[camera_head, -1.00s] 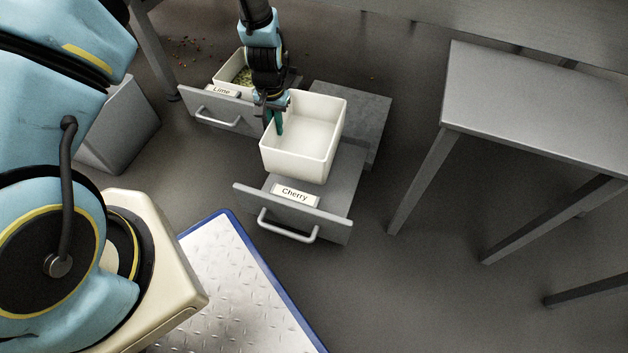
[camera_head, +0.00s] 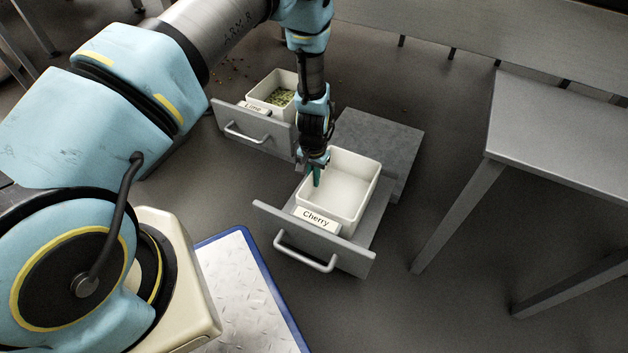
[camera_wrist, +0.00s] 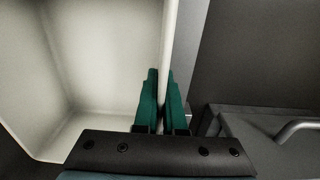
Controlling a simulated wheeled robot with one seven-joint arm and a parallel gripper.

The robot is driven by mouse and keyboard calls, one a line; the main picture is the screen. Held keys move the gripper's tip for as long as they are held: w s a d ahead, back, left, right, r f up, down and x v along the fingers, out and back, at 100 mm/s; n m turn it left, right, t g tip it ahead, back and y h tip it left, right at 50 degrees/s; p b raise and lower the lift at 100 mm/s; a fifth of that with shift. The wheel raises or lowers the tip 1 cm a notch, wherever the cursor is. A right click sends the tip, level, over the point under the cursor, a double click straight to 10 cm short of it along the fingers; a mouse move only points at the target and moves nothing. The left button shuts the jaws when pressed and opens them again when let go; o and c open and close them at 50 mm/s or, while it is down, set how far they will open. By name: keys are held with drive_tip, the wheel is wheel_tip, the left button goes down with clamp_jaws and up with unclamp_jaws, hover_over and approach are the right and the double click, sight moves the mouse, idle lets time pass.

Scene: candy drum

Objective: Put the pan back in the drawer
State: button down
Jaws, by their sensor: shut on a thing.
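The white pan (camera_head: 347,190) sits level at the open Cherry drawer (camera_head: 362,262), behind its labelled front panel. It looks empty. I cannot tell whether its base rests fully on the drawer floor. My gripper (camera_head: 316,177) points down at the pan's left wall, with its teal fingers shut on that wall. In the wrist view the fingers (camera_wrist: 161,100) pinch the thin white wall between them, with the inside of the pan (camera_wrist: 100,60) to the left.
The open Lime drawer (camera_head: 228,120), with a pan of green candy (camera_head: 283,97), stands just behind and to the left. A grey cabinet top (camera_head: 385,135) lies behind the Cherry drawer. A grey table (camera_head: 560,130) stands at the right, with clear floor between.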

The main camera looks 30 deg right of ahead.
drive_tip(key=c, duration=1.5)
unclamp_jaws()
drive_tip(key=shift+f, duration=0.1)
drive_tip(key=o, duration=0.5)
